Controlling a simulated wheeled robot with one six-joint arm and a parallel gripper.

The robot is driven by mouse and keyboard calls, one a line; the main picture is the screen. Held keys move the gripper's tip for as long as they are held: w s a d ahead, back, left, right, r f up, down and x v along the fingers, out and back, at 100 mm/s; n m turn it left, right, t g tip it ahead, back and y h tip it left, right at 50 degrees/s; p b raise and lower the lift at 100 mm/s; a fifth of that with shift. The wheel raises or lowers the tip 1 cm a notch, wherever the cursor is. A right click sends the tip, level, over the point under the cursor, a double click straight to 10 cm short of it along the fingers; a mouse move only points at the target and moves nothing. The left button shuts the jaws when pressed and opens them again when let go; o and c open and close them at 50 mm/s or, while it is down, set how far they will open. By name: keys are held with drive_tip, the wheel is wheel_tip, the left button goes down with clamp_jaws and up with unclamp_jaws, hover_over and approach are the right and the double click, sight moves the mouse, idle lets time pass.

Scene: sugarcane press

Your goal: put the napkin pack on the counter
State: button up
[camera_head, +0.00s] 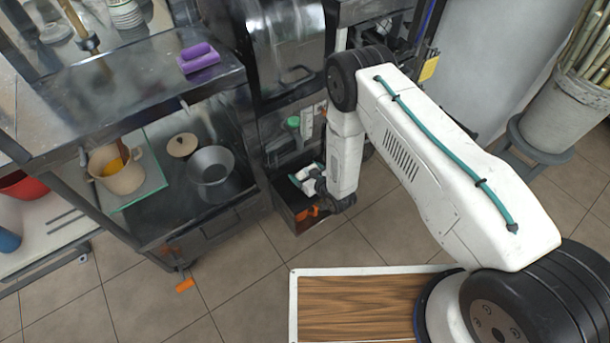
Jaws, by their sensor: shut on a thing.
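My gripper (308,192) is low beside the machine, at the end of my downward-reaching arm, over an open metal box. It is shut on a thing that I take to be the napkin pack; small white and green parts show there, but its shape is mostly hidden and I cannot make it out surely. The dark metal counter (110,105) is at the upper left, higher than my gripper and to its left.
The open metal box (290,205) is under my gripper. A bucket of canes (565,110) stands on a stool at right.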

sight(305, 175)
drive_tip(key=shift+w, duration=0.4)
drive_tip(key=shift+w+f, duration=0.15)
drive_tip(key=shift+f, duration=1.65)
drive_tip(key=shift+f, duration=0.15)
drive_tip(key=o, duration=0.9)
